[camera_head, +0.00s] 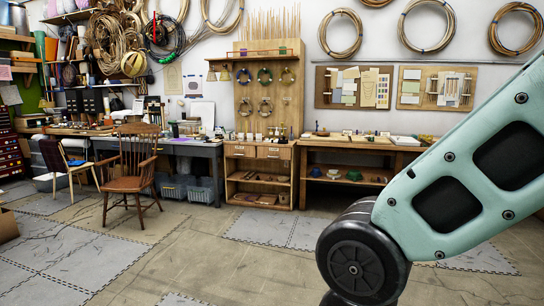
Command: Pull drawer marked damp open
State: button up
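A wooden cabinet (233,179) stands against the far wall, left of a long wooden bench. Two small drawers sit side by side under its top, a left drawer (240,151) and a right drawer (274,153). Both look shut. Each seems to bear a small pale label, too small to read, so I cannot tell which is marked damp. My arm fills the right side of the view, far from the cabinet. My gripper is out of view.
A wooden armchair (131,184) stands left of the cabinet, before a grey desk (211,152) with bins beneath. The wooden bench (345,144) lies to the right. Open floor (200,262) with some grey mats lies in front of the cabinet.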

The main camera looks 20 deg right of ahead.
aim_at(272, 152)
jog(key=i+l+z, duration=0.15)
jog(key=i, duration=0.25)
jog(key=i+z, duration=0.2)
jog(key=i, duration=0.25)
jog(key=i+z, duration=0.15)
jog(key=i, duration=3.85)
jog(key=i+l+u, duration=0.1)
jog(key=i, duration=0.4)
jog(key=i+l+u, duration=0.15)
jog(key=i, duration=0.4)
jog(key=i+l+u, duration=0.1)
jog(key=i, duration=0.4)
jog(key=i+l+u, duration=0.25)
jog(key=i+u, duration=0.2)
jog(key=i+l+u, duration=0.45)
